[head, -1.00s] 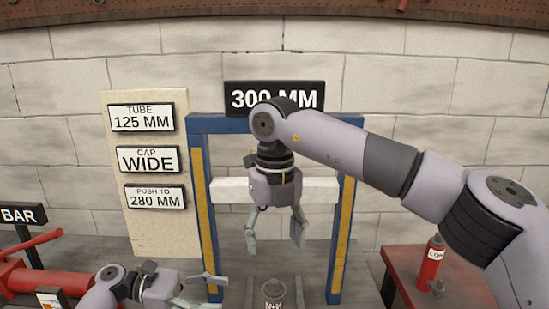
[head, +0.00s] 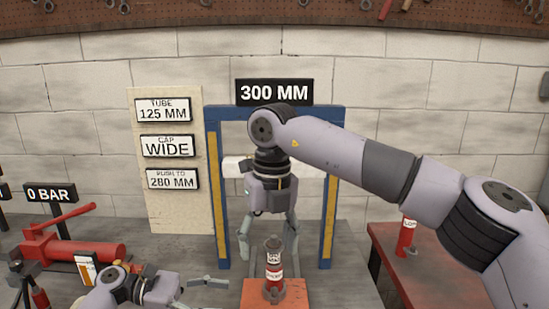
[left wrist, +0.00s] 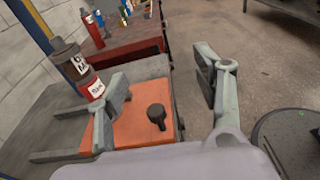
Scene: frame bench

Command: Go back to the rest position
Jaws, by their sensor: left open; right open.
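My right gripper (head: 268,238) hangs in front of the blue-and-yellow frame (head: 331,215) with its fingers spread and nothing between them. Below and beyond it, a dark tube with a red lower part (head: 274,262) stands upright on an orange block (head: 256,296). My left gripper (head: 208,292) is low in the head view, its fingers apart and empty, left of the orange block. In the left wrist view its open fingers frame part of the floor and the orange block (left wrist: 140,125); the tube (left wrist: 80,68) shows behind the left finger.
A white bar (head: 233,167) crosses the frame under the 300 MM sign (head: 274,92). A red pump (head: 75,250) stands at left by the 0 BAR sign (head: 50,194). A red side table (head: 410,262) with a red bottle (head: 405,237) is at right. Open floor shows in the left wrist view.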

